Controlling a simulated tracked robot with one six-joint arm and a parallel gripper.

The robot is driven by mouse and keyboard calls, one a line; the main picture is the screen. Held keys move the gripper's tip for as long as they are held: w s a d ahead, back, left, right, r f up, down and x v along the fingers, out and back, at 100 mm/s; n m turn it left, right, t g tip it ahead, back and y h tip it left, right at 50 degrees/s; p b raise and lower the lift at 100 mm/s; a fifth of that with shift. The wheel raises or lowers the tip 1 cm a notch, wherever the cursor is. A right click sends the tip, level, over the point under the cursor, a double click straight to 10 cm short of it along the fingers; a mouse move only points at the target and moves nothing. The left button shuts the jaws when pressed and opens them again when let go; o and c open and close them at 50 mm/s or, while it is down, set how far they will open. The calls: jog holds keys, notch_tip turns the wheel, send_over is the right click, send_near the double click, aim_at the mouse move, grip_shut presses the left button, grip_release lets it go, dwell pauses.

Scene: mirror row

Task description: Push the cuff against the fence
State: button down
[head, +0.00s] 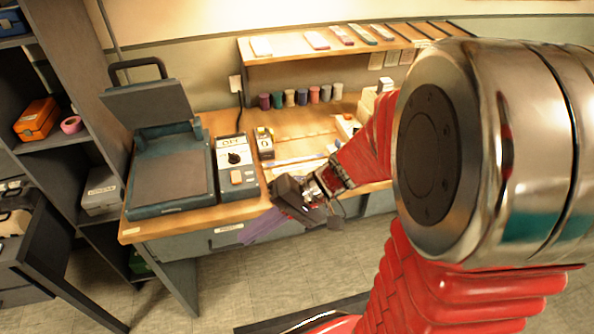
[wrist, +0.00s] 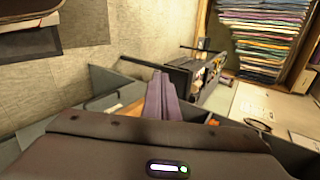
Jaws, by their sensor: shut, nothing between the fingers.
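My gripper (head: 247,235) hangs in front of the bench's front edge, below the control box, with its long purple-grey fingers pointing down and to the left. In the wrist view the two fingers (wrist: 158,84) lie together, shut and empty. I cannot make out the cuff for certain in either view. A thin pale strip (head: 298,159) lies on the bench top behind my gripper; it may be the fence, but I cannot tell. My arm hides the right part of the bench.
An open heat press (head: 170,180) stands at the bench's left end, beside a control box (head: 237,161) with a dial. Several coloured spools (head: 302,97) line the back under a wall shelf (head: 285,52). A dark shelf unit (head: 62,143) stands left. Floor in front is free.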

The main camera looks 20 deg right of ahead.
jog(key=s+d+r+n+t+h, duration=0.3)
jog(key=s+d+r+h, duration=0.2)
jog(key=r+h, duration=0.4)
jog(key=shift+s+d+r+t+h, duration=0.3)
jog(key=shift+d+r+t+h, duration=0.1)
jog(key=shift+d+h, duration=0.45)
jog(key=shift+s, duration=0.1)
